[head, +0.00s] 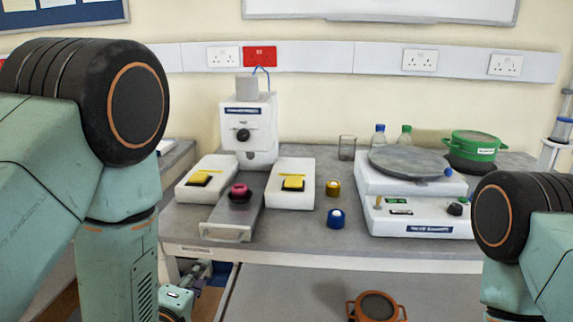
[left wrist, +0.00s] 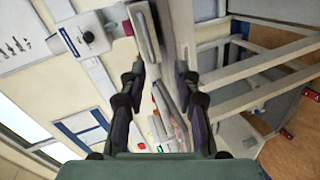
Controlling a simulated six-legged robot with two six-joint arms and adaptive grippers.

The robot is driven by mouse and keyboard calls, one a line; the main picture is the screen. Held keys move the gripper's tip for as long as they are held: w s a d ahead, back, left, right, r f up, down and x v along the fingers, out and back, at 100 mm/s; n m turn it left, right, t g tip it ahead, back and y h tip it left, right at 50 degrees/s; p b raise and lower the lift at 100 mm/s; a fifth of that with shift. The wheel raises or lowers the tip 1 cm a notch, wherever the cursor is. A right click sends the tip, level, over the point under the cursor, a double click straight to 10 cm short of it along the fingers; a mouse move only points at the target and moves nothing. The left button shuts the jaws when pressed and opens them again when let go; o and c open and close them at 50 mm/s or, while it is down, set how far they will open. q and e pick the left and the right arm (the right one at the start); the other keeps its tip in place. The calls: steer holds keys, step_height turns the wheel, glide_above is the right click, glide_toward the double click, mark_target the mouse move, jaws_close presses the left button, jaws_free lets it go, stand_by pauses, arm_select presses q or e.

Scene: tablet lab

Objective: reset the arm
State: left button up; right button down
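My left gripper (head: 200,271) shows small in the head view, low at the front left edge of the bench, below the bench top. In the left wrist view its two fingers (left wrist: 161,84) stand apart with nothing held between them. The bench edge and white equipment show behind the fingers, at a distance I cannot tell. My left arm fills the left of the head view. Part of my right arm shows at the right edge, and its gripper is out of the picture.
The grey bench (head: 290,233) holds a white press-like machine (head: 249,135), two white boxes with yellow pads, blue and yellow jars, a balance-like unit (head: 420,220) and a green pot (head: 474,147). A brown pot (head: 376,306) is lower, in front.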

arm_select(q)
steer(key=s+a+f+m+g+b, duration=0.1)
steer(key=s+a+f+m+g, duration=0.1)
steer(key=s+f+m+g, duration=0.9)
steer(key=s+f+m+g+b, duration=0.2)
steer(key=s+f+m+g, duration=0.1)
steer(key=s+f, duration=1.2)
steer(key=s+m, duration=0.1)
steer(key=s, duration=0.4)
steer(key=shift+a+f+g+y+b, duration=0.2)
steer(key=shift+a+g+y+b, duration=0.1)
steer(key=shift+a+g, duration=0.1)
